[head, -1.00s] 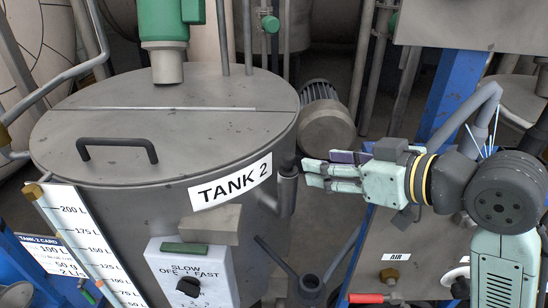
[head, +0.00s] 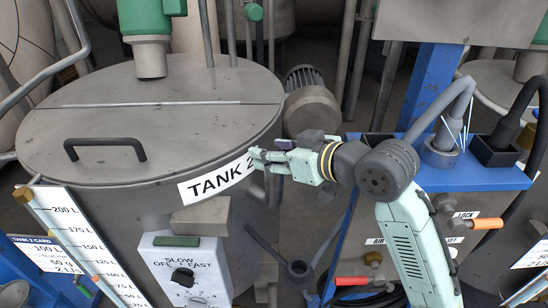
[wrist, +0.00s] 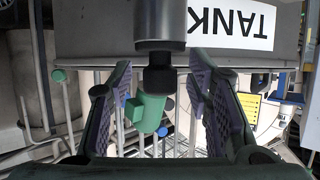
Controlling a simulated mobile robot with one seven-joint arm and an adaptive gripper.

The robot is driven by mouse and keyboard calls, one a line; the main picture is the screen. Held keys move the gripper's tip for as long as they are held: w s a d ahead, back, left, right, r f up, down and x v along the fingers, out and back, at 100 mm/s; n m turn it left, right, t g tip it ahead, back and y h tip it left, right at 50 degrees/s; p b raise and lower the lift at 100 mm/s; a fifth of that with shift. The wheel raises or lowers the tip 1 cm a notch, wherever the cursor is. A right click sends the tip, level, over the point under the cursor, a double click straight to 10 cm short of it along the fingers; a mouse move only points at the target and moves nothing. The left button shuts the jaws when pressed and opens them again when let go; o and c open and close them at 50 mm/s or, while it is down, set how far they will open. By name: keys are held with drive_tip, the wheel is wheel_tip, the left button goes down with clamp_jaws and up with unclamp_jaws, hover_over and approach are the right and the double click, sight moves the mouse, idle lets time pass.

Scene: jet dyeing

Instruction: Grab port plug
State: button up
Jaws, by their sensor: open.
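My gripper (head: 262,161) is at the right side of Tank 2 (head: 150,125), by the right end of its label. In the wrist view, which shows the scene upside down, its two dark fingers (wrist: 159,85) stand open and empty. A black stub (wrist: 158,70), which looks like the port plug, sits on the end of a grey pipe (wrist: 160,22). It appears between the fingers, with gaps on both sides. I cannot tell how deep it is between them. In the head view the side pipe (head: 273,190) shows below the gripper, and the plug is hidden.
A grey motor (head: 312,108) stands behind the gripper. A control box (head: 185,270) with a knob hangs on the tank front. A blue-topped unit (head: 475,180) with sockets, hoses and a red-handled valve (head: 352,282) is at the right. A green motor (wrist: 148,112) shows beyond the plug.

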drive_tip(key=shift+c, duration=0.2)
clamp_jaws()
idle(0.4)
